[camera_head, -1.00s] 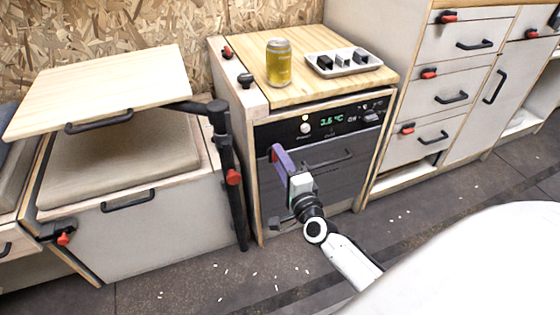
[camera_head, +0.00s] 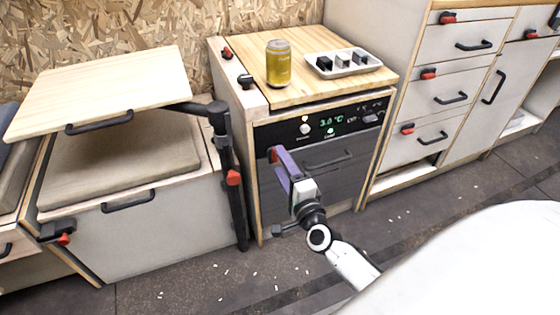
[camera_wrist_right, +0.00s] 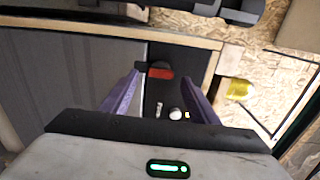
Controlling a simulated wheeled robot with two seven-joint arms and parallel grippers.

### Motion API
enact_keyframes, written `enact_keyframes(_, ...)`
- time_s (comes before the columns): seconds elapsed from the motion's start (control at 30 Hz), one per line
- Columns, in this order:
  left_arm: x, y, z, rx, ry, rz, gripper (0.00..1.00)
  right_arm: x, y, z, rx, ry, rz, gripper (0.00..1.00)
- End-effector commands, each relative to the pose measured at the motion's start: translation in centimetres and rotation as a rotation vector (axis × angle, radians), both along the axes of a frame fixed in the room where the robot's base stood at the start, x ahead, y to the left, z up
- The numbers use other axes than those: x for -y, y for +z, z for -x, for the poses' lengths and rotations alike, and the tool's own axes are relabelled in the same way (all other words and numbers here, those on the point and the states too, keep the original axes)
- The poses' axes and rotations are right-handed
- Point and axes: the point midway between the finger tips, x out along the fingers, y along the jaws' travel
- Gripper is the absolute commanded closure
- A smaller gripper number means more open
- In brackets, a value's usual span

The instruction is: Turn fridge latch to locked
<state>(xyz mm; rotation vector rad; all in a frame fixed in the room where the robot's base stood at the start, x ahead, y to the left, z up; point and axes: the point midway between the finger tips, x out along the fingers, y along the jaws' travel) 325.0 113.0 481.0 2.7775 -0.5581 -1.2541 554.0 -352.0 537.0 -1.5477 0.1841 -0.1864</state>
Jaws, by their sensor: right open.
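The fridge (camera_head: 262,190) has a dark grey door under a black control panel (camera_head: 318,126) reading about 3.0 °C. Its red and black latch (camera_head: 271,155) is at the door's upper left corner, partly hidden by my gripper. In the right wrist view the latch (camera_wrist_right: 160,71) lies between and just beyond my purple fingertips. My right gripper (camera_head: 279,152) is open and empty in front of the door's left side; in the wrist view its fingers (camera_wrist_right: 158,78) stand either side of the latch. I cannot tell whether they touch it. My left gripper is not in view.
A yellow can (camera_head: 278,63) and a white tray (camera_head: 343,66) with dark and grey items stand on the wooden top. A dark handle (camera_head: 328,159) crosses the door. A black table post (camera_head: 230,180) with a red lever stands left; drawers (camera_head: 445,95) stand right.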

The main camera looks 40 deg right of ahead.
Motion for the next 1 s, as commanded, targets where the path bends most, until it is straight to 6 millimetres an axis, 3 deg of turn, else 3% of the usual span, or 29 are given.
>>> enact_keyframes(0.2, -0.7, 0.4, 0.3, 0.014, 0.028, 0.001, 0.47, -1.1, 0.0, 4.5, -0.005, 0.002, 0.0, 0.45)
enact_keyframes(0.4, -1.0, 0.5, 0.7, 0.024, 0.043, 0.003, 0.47, -1.8, 0.0, 7.4, -0.003, 0.002, -0.001, 0.45)
enact_keyframes(0.6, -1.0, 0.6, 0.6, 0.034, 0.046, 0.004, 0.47, -2.0, 0.1, 8.4, 0.0, 0.001, -0.002, 0.45)
enact_keyframes(1.0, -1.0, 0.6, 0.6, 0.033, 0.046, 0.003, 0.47, -2.0, 0.0, 8.4, 0.0, 0.001, -0.002, 0.45)
